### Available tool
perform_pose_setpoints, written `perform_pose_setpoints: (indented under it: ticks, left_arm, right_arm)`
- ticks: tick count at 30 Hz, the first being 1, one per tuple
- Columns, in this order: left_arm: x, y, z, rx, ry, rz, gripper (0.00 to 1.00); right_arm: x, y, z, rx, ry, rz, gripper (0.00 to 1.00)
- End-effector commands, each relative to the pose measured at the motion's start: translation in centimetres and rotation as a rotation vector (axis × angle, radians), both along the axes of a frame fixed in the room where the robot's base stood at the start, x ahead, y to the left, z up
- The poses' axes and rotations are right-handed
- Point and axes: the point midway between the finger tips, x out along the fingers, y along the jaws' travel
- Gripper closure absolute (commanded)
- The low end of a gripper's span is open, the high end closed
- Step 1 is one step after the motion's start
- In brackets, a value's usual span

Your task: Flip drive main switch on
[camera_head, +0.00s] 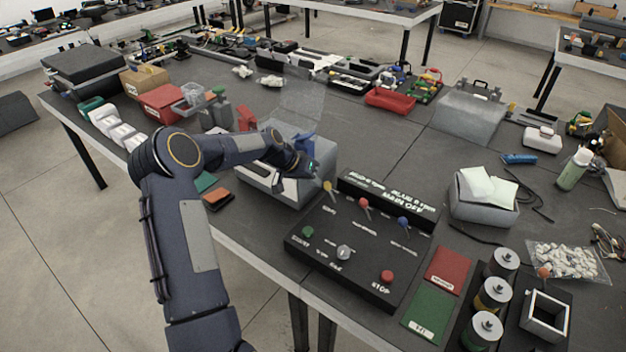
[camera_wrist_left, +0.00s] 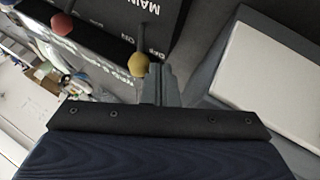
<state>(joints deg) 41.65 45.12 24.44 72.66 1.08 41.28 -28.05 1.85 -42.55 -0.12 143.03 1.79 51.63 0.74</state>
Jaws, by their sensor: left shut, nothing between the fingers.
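A black control panel (camera_head: 320,240) stands at the table's front edge. It has three levers with ball knobs: yellow (camera_head: 327,185), red (camera_head: 364,202) and blue (camera_head: 403,221). In the left wrist view, the yellow knob (camera_wrist_left: 138,64) has ON and OFF lettering beside it, and part of the word MAIN shows nearby. The red knob (camera_wrist_left: 62,24) is farther left. My left gripper (camera_head: 314,172) is shut and empty, just left of and behind the yellow knob. In the left wrist view its fingertips (camera_wrist_left: 157,72) are close beside that knob; whether they touch it is unclear. My right gripper is out of view.
The panel also carries a green button (camera_head: 308,231), a grey rotary knob (camera_head: 344,252) and a red STOP button (camera_head: 387,277). Several canisters (camera_head: 493,294) stand at the right front.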

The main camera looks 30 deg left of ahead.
Motion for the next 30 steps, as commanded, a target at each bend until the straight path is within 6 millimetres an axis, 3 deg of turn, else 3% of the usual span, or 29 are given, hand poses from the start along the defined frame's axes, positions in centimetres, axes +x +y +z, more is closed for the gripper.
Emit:
perform_pose_setpoints:
  ticks: [20,30]
  left_arm:
    - [-0.1,-1.0,0.7,0.113,-0.010,-0.003,1.00]
    - [-0.1,-3.0,1.5,0.308,-0.029,-0.010,1.00]
  right_arm:
    - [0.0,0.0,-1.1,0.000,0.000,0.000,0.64]
    - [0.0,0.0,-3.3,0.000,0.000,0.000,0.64]
